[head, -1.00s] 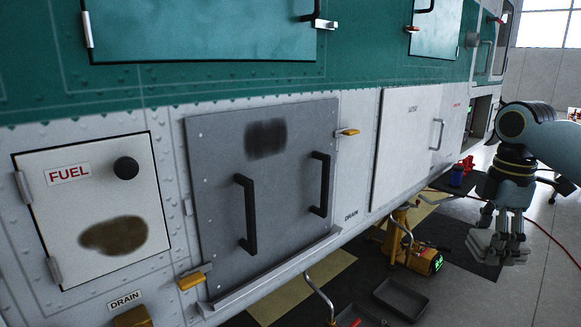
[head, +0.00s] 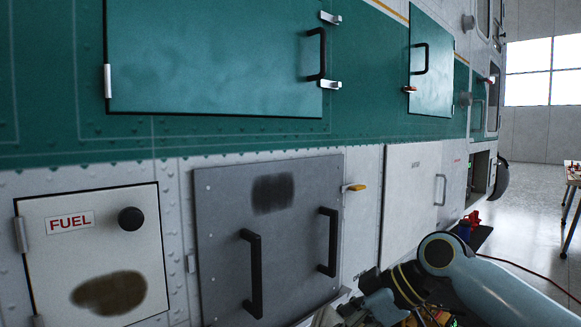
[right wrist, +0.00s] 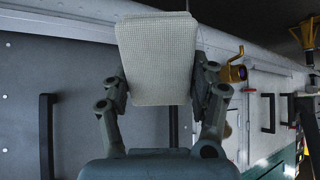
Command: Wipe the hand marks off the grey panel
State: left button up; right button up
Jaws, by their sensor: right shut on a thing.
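The grey panel (head: 222,255) is in the middle of the head view, with two black handles on it. A dark brown-black smudge (head: 273,193) lies near its top, above and between the handles. My right gripper (right wrist: 160,85) is shut on a pale, woven-looking wiping pad (right wrist: 158,50). In the head view my right arm comes in low from the right, its wrist by the panel's lower right corner; there the fingers are mostly cut off and the pad is not clearly seen. In the right wrist view the grey panel and its handles lie behind the gripper. My left gripper is not in view.
A white FUEL door (head: 60,270) at left carries another brown smudge (head: 108,292) and a black knob (head: 131,218). A yellow-tipped latch (head: 355,187) sticks out right of the grey panel. Green doors (head: 210,60) are above; a white door (head: 408,200) is at right.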

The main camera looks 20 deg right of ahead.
jog(key=a+r+m+t+p, duration=0.3)
jog(key=a+r+t+p, duration=0.15)
jog(key=r, duration=0.65)
jog(key=a+r+m+t+p, duration=0.35)
jog(key=r+t, duration=0.25)
jog(key=r, duration=0.5)
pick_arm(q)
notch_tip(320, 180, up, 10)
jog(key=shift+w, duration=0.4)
pick_arm(e)
jog(key=shift+n+h, duration=0.35)
jog(key=shift+h, duration=0.05)
jog(key=shift+r+x, duration=0.2)
jog(key=shift+x, duration=2.95)
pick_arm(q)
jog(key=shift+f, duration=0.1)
